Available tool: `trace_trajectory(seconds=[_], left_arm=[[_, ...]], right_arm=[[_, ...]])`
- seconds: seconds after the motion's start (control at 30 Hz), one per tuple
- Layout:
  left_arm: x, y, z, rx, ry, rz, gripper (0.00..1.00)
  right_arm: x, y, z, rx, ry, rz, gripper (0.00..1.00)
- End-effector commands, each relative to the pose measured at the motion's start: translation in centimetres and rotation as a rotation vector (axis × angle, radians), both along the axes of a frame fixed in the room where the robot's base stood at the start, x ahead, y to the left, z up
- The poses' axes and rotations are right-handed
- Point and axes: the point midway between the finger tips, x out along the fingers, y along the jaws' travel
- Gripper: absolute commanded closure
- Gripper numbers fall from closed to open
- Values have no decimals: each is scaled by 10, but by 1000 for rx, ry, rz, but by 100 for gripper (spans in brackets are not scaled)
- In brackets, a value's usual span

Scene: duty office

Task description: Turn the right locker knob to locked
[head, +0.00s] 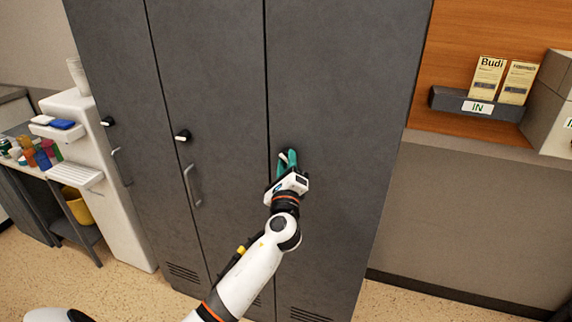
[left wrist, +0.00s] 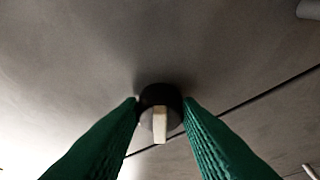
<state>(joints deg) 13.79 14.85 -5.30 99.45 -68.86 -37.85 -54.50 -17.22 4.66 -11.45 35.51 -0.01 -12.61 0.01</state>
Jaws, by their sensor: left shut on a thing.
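The right locker (head: 335,90) is a tall dark grey door, and it appears closed. Its knob (left wrist: 160,96) is round and black with a pale pointer (left wrist: 160,125) that points down in the left wrist view. My left gripper (head: 286,160) has green fingers and is at the knob's height near the door's left edge. In the left wrist view its fingertips (left wrist: 160,108) press the knob from both sides. In the head view the gripper hides most of the knob, and no handle shows on this door. My right gripper is out of sight.
The middle locker has a black and white knob (head: 183,136) and a bar handle (head: 192,185). The left locker has a similar knob (head: 107,122). A white cabinet (head: 105,170) stands to the left. A wall tray (head: 455,103) holds two cards at the right.

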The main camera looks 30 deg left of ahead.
Motion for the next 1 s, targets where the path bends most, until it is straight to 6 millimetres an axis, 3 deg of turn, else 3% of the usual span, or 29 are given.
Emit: trace_trajectory(seconds=[0.6, 1.0], left_arm=[[0, -2, 8, -524, -125, 1, 92], [0, -2, 8, -677, -161, 2, 92]], right_arm=[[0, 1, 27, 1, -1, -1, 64], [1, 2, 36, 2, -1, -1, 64]])
